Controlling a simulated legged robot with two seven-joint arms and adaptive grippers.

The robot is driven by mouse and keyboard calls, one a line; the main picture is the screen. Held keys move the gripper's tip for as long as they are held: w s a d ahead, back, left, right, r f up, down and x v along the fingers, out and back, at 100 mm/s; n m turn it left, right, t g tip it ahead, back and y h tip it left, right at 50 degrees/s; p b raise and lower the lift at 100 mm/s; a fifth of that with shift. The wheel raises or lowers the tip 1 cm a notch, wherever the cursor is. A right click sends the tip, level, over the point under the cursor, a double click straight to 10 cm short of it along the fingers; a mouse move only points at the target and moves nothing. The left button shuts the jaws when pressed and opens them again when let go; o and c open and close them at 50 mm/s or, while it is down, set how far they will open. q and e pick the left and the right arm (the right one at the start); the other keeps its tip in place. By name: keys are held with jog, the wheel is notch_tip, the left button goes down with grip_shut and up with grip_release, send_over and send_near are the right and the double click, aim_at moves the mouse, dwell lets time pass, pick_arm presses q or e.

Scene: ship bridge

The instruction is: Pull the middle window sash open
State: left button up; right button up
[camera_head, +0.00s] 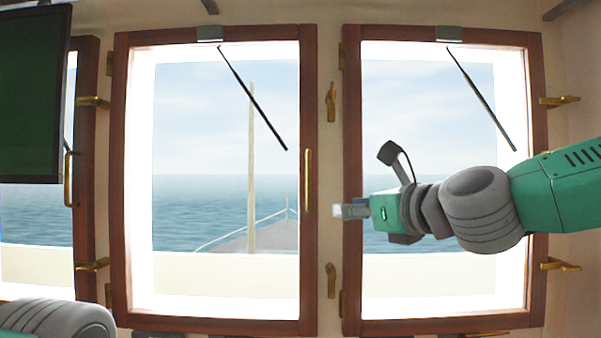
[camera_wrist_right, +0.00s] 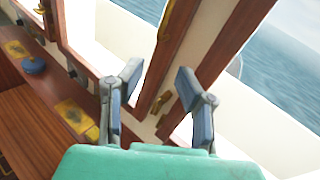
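The middle window sash (camera_head: 308,265) has a brown wooden frame and looks shut, flush with the wall. Its upright brass handle (camera_head: 308,180) is on its right side. My right gripper (camera_head: 340,210) is to the right of the handle and slightly lower, apart from it in the head view. In the right wrist view its two fingers (camera_wrist_right: 158,85) are spread, with nothing between them; wooden frames and a brass handle (camera_wrist_right: 164,22) show beyond. My left gripper is out of view; only a grey part of my left arm shows at the bottom left.
Brass latches (camera_head: 331,102) and (camera_head: 330,280) sit on the wall strip right of the middle sash. The right window (camera_head: 352,270) is behind my right arm. A dark screen (camera_head: 30,95) hangs at the upper left. A wooden console (camera_wrist_right: 35,85) shows in the wrist view.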

jog(key=m, duration=0.1)
send_near(310, 175)
jog(key=s+d+f, duration=0.1)
jog(key=s+d, duration=0.1)
jog(key=shift+t+y, duration=0.4)
jog(key=p+x, duration=0.1)
jog(key=x, duration=0.5)
jog(key=p+x, duration=0.2)
jog(key=x, duration=0.4)
jog(key=shift+a, duration=0.45)
jog(key=shift+w+a+f, duration=0.1)
jog(key=shift+w+a, duration=0.05)
jog(key=shift+w, duration=0.3)
jog(key=shift+d, duration=0.2)
grip_shut()
jog(key=shift+a, duration=0.15)
